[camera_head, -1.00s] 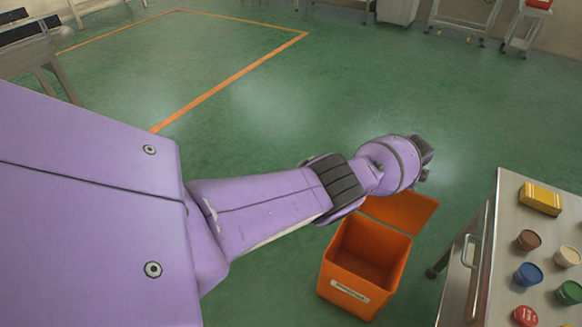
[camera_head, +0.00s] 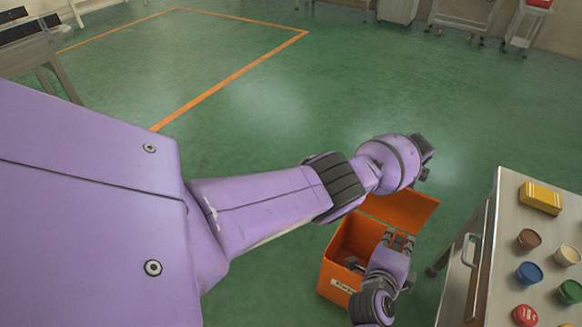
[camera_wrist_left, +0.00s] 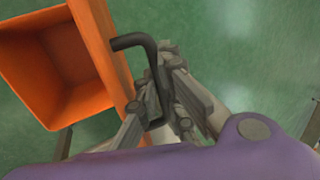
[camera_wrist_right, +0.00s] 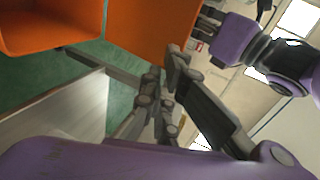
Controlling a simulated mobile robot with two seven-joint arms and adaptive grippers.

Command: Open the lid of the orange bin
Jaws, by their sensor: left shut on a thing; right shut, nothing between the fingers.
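The orange bin (camera_head: 332,272) stands on the floor with its top open. Its orange lid (camera_head: 408,208) is raised at the far side, and it also shows in the right wrist view (camera_wrist_right: 152,28). My left gripper (camera_head: 427,158) is beyond the lid, mostly hidden behind its own wrist. In the left wrist view it (camera_wrist_left: 165,85) is shut on the black handle (camera_wrist_left: 132,41) at the orange panel's edge. My right gripper (camera_head: 398,240) is shut and empty, over the bin opening in front of the lid. Whether it touches the lid I cannot tell.
A metal table (camera_head: 505,225) stands right of the bin, with a yellow box (camera_head: 540,197) and several coloured tubs on it. The green floor behind the bin is clear, marked with an orange line (camera_head: 230,80). My left arm crosses the view.

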